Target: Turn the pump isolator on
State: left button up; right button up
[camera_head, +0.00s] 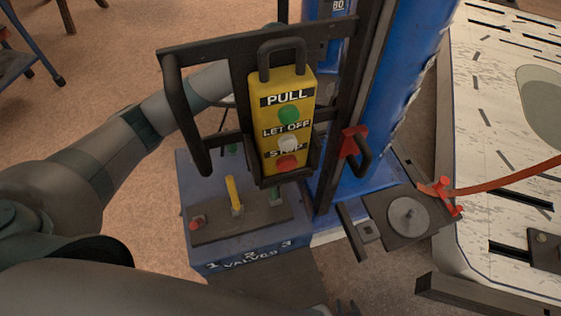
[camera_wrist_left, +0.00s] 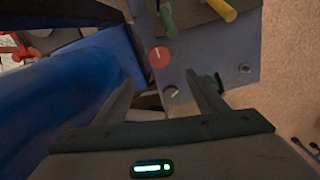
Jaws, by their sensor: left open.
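A round red knob with a pale pointer mark (camera_wrist_left: 160,57) sits on the grey-blue box face in the left wrist view. A smaller dark knob with a pale mark (camera_wrist_left: 171,91) is beside it. No label is readable there, so I cannot tell which is the pump isolator. My left gripper (camera_wrist_left: 163,76) is open and empty, its fingers pointing at this face with the knobs between them in the picture. In the head view it is hidden behind the yellow pendant.
The yellow pendant (camera_head: 298,89) hangs in a dark frame before my left forearm. Below it stands the blue valve box (camera_head: 222,257) with red, yellow and green levers. A blue column (camera_head: 400,80) stands right of it, beside a pale slotted table (camera_head: 490,210).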

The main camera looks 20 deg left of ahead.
pick_arm(q)
notch_tip(320, 180, down, 16)
jog(key=shift+f, duration=0.75)
pick_arm(e)
jog(key=shift+s+d+f, duration=0.4)
jog(key=shift+s+d, duration=0.05)
jog(key=shift+s, duration=0.25)
pick_arm(q)
jog(key=shift+c, duration=0.6)
jog(key=c, duration=0.9)
pick_arm(e)
jog(key=shift+w, duration=0.1)
